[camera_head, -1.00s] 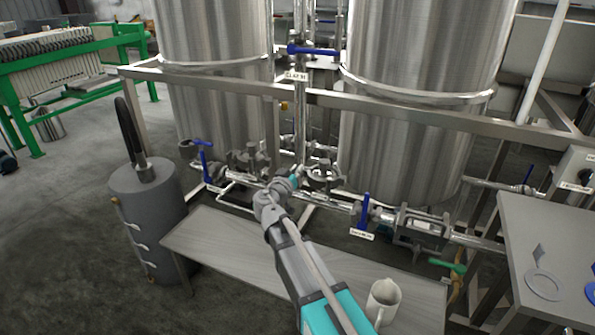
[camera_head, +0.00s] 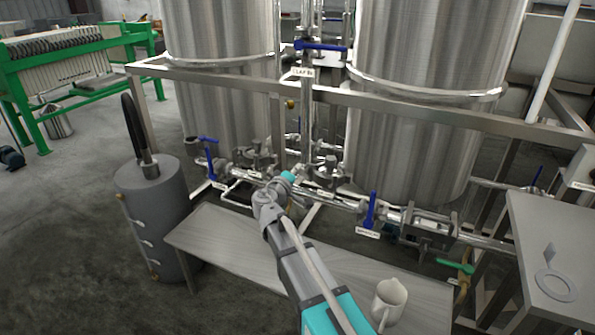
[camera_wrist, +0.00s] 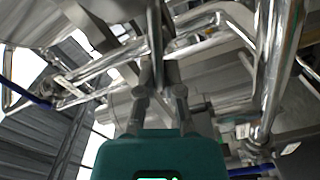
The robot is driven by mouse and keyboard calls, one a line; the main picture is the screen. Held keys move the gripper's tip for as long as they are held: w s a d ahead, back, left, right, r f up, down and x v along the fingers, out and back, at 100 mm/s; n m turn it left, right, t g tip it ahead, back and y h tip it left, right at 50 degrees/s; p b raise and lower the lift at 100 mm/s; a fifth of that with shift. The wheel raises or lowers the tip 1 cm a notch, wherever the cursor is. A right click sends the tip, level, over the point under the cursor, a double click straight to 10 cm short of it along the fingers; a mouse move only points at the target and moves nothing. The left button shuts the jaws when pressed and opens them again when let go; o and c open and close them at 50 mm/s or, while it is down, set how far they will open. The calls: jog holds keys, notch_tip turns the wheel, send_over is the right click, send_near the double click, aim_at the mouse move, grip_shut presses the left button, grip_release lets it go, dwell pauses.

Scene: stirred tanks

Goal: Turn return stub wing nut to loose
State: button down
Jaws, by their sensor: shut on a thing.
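My gripper (camera_head: 287,177) is at the pipe run between the two tanks, at the end of my outstretched arm. In the wrist view its two fingers (camera_wrist: 159,78) are closed on a thin, upright grey metal piece (camera_wrist: 156,35), which looks like a wing of the return stub wing nut. The rest of the nut is hard to make out. In the head view my wrist and gripper hide the nut, so its turn angle cannot be told.
Steel tanks (camera_head: 228,90) (camera_head: 415,110) stand behind the frame rail (camera_head: 420,107). Blue valve handles (camera_head: 371,210) (camera_head: 211,168) flank the gripper. Below are a bench (camera_head: 225,240) with a white jug (camera_head: 390,300), and a grey cylinder (camera_head: 150,215) at left.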

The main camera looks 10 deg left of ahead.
jog(key=shift+a+f+n+b, duration=0.1)
jog(key=shift+f+n+b, duration=0.2)
jog(key=shift+n, duration=0.85)
jog(key=shift+a+f+n+b, duration=0.15)
jog(key=shift+f+n, duration=0.1)
jog(key=shift+n, duration=0.9)
jog(key=c, duration=0.8)
grip_release()
jog(key=shift+d, duration=0.1)
jog(key=shift+v, duration=5.95)
